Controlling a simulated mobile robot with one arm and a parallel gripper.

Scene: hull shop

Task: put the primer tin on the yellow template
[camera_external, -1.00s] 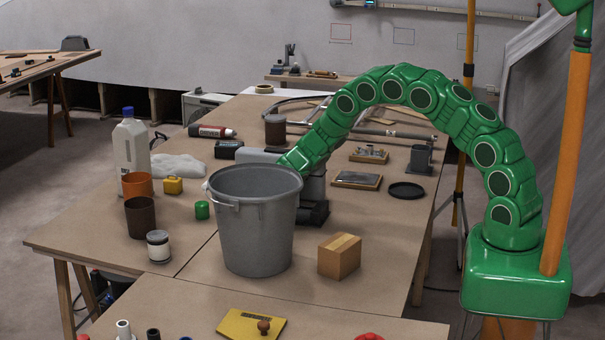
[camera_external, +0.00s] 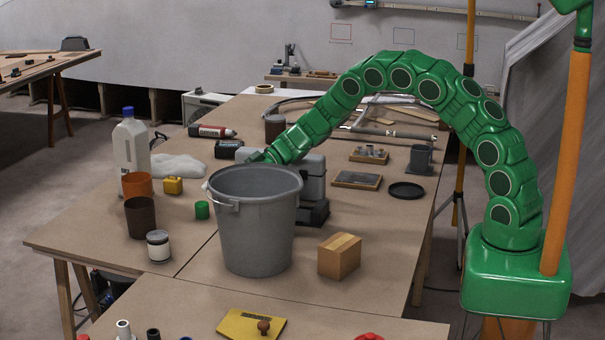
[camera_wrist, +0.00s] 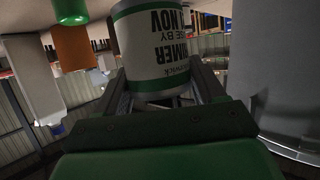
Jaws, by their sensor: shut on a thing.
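The primer tin (camera_wrist: 158,45) has a white and green label with dark print, upside down in the wrist view. My gripper (camera_wrist: 160,78) is shut on it, with one finger on each side. In the external view both the gripper's fingers and the tin are hidden behind the grey bucket (camera_external: 255,225). The yellow template (camera_external: 238,323) lies flat at the front of the near table, with a brown knob (camera_external: 264,326) on it. The template is well in front of the bucket.
A cardboard box (camera_external: 339,257) stands right of the bucket. Bare table lies between the bucket and the template.

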